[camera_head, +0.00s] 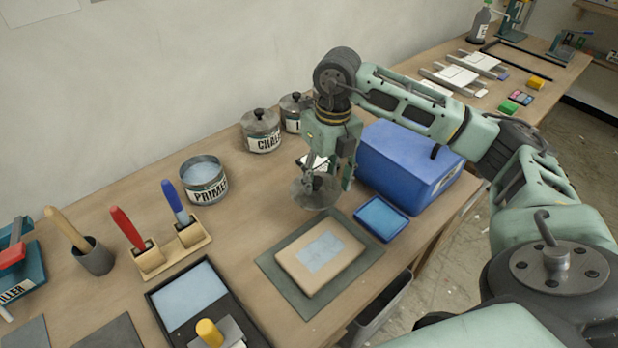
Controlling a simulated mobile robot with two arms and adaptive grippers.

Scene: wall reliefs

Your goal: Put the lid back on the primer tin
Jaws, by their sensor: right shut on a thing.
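The primer tin (205,182) stands open on the bench, left of centre, with pale blue primer inside and a "PRIMER" label. My right gripper (322,178) points down and is shut on the knob of a round grey lid (316,194). The lid hangs to the right of the tin, apart from it, near the far edge of the tan board. Its knob is partly hidden by the fingers. My left gripper is not in view.
Two lidded tins (262,132) stand behind, near the wall. A blue box (400,165) and small blue tray (381,218) lie right of the lid. A tan board (298,279) on a grey mat lies in front. Brushes in a wooden holder (188,240) stand before the primer tin.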

